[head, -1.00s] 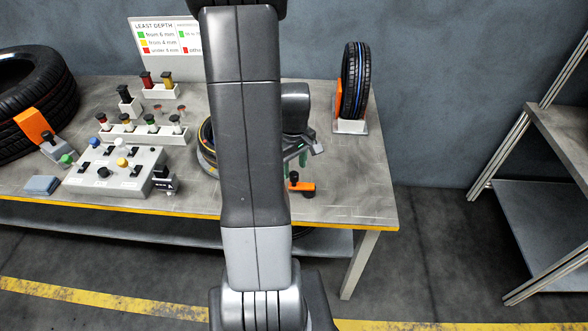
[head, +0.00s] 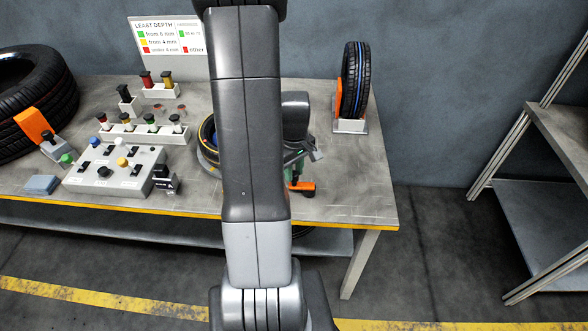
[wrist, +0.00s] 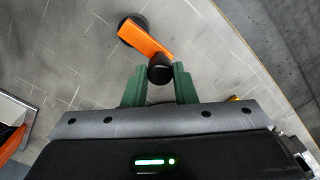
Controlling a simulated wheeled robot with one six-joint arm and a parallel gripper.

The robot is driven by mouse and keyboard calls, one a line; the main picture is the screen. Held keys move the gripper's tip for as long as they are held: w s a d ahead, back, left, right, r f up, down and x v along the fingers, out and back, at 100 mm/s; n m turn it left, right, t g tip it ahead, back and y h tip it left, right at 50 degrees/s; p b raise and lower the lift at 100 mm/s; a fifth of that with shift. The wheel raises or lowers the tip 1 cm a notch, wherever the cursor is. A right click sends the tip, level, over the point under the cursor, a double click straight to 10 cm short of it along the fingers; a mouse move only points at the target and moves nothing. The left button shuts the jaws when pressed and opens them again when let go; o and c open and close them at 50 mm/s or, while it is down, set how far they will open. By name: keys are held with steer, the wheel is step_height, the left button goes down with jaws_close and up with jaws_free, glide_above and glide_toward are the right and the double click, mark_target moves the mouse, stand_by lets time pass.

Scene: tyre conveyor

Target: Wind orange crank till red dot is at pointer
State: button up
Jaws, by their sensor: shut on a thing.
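The orange crank (head: 303,186) is at the front right of the table. In the wrist view its orange arm (wrist: 146,40) runs from a black round hub to a black knob (wrist: 161,70). My gripper (wrist: 160,76) has its green fingers on either side of this knob and is shut on it. In the head view my gripper (head: 294,172) is at the crank's far left end and hides the knob. A round turntable with a yellow rim (head: 206,150) is mostly behind my arm. I cannot make out the red dot or the pointer.
A control box (head: 116,170) with buttons and a rack of coloured-top pegs (head: 143,133) stand left of my arm. An upright tyre (head: 355,82) is on a stand at the back right. The table's right front corner is clear.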

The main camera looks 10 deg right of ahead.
steer(key=shift+s+n, duration=0.1)
steer(key=shift+n, duration=0.2)
steer(key=shift+s+d+n+b, duration=0.1)
steer(key=shift+s+n+b, duration=0.5)
steer(key=shift+n, duration=0.95)
steer(key=shift+s+d+n+b, duration=0.1)
steer(key=shift+s+n+b, duration=0.4)
steer(key=shift+n, duration=1)
steer(key=shift+s+d+n+b, duration=0.1)
steer(key=shift+s+n+b, duration=0.5)
steer(key=shift+n, duration=0.95)
steer(key=o, duration=1)
steer(key=shift+s, duration=0.1)
steer(key=shift+r, duration=0.1)
